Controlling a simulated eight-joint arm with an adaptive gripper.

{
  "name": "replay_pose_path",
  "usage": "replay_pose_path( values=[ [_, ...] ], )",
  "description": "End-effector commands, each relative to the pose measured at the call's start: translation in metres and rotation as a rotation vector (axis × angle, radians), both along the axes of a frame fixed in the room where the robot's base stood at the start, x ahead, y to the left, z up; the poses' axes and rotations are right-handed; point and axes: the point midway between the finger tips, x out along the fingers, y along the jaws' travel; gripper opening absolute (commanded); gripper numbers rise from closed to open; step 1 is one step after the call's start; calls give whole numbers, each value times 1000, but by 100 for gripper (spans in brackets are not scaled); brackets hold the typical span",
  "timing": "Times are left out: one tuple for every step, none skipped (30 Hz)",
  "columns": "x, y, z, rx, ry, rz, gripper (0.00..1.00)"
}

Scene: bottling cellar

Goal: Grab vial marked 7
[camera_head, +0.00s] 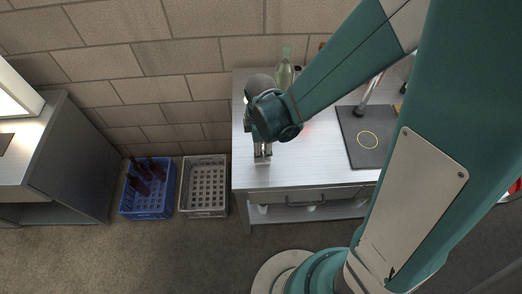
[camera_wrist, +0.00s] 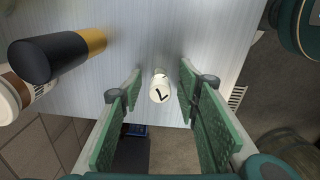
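The vial (camera_wrist: 159,92) has a round white top with a black mark that reads as a 7. In the wrist view it stands on the brushed metal counter (camera_wrist: 150,35), near the counter's edge. My gripper (camera_wrist: 159,78) is open, with one green-padded finger on each side of the vial. Gaps show between the vial and both fingers, so they look apart from it. In the head view my gripper (camera_head: 262,152) points down over the front left part of the counter (camera_head: 310,172). I cannot make out the vial clearly there.
In the wrist view a dark bottle with a gold band (camera_wrist: 48,58) and a white-topped labelled container (camera_wrist: 12,97) are at left. In the head view a green bottle (camera_head: 285,72) stands behind my arm. A dark mat (camera_head: 362,157) lies right. Blue (camera_head: 148,213) and grey (camera_head: 203,213) crates sit on the floor.

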Motion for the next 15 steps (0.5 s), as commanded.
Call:
replay_pose_path(
  values=[
    [0,0,0,0,0,0,33],
    [0,0,0,0,0,0,33],
    [0,0,0,0,0,0,32],
    [0,0,0,0,0,0,28],
    [0,0,0,0,0,0,24],
    [0,0,0,0,0,0,19],
    [0,0,0,0,0,0,15],
    [0,0,0,0,0,0,11],
    [0,0,0,0,0,0,6],
    [0,0,0,0,0,0,4],
    [0,0,0,0,0,0,4],
    [0,0,0,0,0,0,4],
    [0,0,0,0,0,0,4],
    [0,0,0,0,0,0,4],
    [0,0,0,0,0,0,3]
  ],
)
